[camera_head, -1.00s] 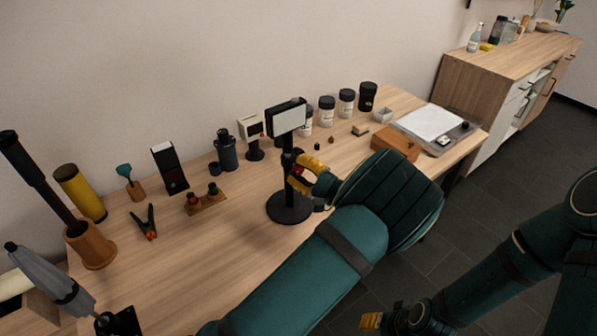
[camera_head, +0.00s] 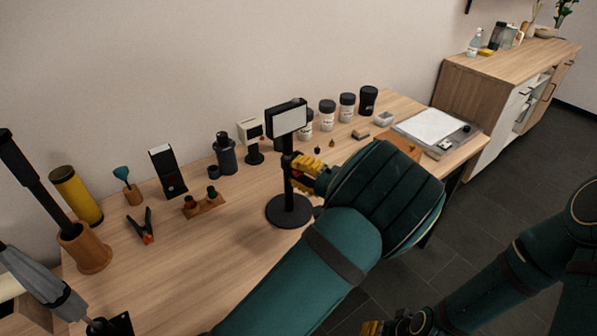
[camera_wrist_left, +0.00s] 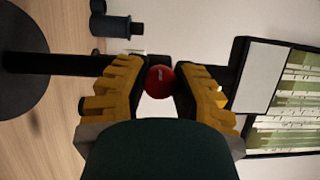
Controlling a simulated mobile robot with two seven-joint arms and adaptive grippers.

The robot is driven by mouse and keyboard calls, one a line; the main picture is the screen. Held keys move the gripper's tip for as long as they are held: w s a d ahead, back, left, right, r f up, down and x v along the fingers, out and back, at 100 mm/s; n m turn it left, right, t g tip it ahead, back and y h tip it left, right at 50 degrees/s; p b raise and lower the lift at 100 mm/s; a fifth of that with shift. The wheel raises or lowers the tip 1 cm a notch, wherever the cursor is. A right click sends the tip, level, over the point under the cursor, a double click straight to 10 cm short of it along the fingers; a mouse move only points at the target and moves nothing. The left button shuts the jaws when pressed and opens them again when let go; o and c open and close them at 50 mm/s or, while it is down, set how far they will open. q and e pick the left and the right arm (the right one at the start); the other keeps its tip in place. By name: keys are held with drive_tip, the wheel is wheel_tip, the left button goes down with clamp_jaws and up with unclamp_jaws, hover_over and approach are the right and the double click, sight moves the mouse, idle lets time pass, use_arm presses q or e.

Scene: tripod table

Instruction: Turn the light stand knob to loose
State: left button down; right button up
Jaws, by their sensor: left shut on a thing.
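The light stand (camera_head: 289,209) stands upright on the table, with a round black base, a thin black pole and a rectangular light panel (camera_head: 287,121) on top.
Several jars (camera_head: 327,115) stand along the back of the wooden table (camera_head: 190,270). A small wooden rack (camera_head: 204,203), a clamp (camera_head: 147,225) and a dark bottle (camera_head: 226,155) are left of the stand. The table front left of the stand is bare.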

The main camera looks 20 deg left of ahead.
use_arm(q)
drive_tip(key=c, duration=0.7)
unclamp_jaws()
drive_tip(key=v, duration=1.2)
drive_tip(key=shift+d+f, duration=0.1)
